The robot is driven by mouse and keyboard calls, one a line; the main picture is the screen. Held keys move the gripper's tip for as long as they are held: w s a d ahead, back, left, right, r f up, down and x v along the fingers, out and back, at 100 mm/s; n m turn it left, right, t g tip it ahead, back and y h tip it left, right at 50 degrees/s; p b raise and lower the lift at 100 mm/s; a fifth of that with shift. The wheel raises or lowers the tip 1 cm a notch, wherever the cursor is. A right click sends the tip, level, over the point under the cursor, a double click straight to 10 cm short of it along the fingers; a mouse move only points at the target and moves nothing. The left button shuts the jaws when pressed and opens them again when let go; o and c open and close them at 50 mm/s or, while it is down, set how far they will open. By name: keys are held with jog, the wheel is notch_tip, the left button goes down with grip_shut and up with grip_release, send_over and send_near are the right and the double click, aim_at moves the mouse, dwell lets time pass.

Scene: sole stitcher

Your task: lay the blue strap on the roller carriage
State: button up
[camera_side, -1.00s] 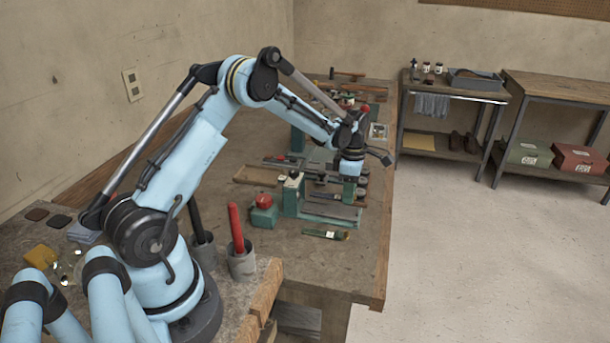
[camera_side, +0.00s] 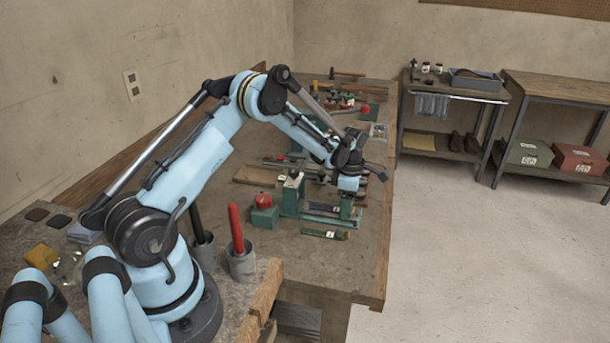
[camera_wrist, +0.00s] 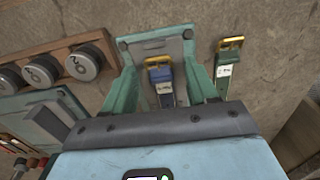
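The blue strap (camera_wrist: 161,80), with a yellow buckle end, lies lengthwise over the grey plate of the roller carriage (camera_wrist: 158,44). In the side view, the strap (camera_side: 323,207) is a dark strip along the green-framed carriage (camera_side: 330,220). My gripper (camera_side: 346,210) is low over the right end of the carriage. In the wrist view, the green fingers of my gripper (camera_wrist: 163,75) stand on either side of the strap, with a narrow gap showing on each side. The near part of the strap is hidden by my gripper body.
A green strap with a yellow buckle (camera_wrist: 226,66) lies on the table beside the carriage. A wooden rack with round numbered weights (camera_wrist: 85,62) is on the other side. A green block with a red top (camera_side: 264,213) and a grey cup with a red handle (camera_side: 241,262) stand nearer.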

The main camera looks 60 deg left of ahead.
jog(key=s+d+r+m+t, duration=0.1)
jog(key=s+d+r+m, duration=0.15)
jog(key=r, duration=0.65)
jog(key=s+d+r+m+t, duration=0.15)
jog(key=r+m, duration=0.25)
jog(key=r, duration=0.6)
jog(key=s+d+r+m+t, duration=0.1)
jog(key=s+d+m, duration=0.4)
jog(key=m, duration=0.5)
jog(key=s+d+r+m+t, duration=0.1)
jog(key=s+d+m+t, duration=0.2)
jog(key=s+d+m, duration=0.3)
jog(key=s+m, duration=0.3)
jog(key=m, duration=0.1)
jog(key=shift+s+d+t, duration=0.25)
jog(key=shift+t, duration=0.1)
